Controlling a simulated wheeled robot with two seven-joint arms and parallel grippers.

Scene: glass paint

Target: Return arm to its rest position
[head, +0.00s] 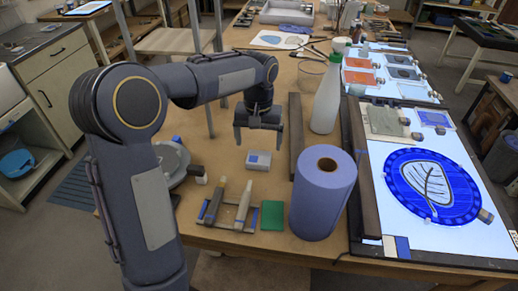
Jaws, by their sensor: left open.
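My left arm comes in from the left and reaches over the wooden workbench. Its left gripper (258,136) points down with its two fingers apart and nothing between them. It hangs above the bench, over and behind a small white and blue box (258,161). My right gripper does not show.
A blue paper roll (322,193) and a white bottle (327,95) stand right of the gripper. Brushes (243,205) lie on a rest by a green pad (272,215). A lit panel with a blue leaf disc (432,186) is at right.

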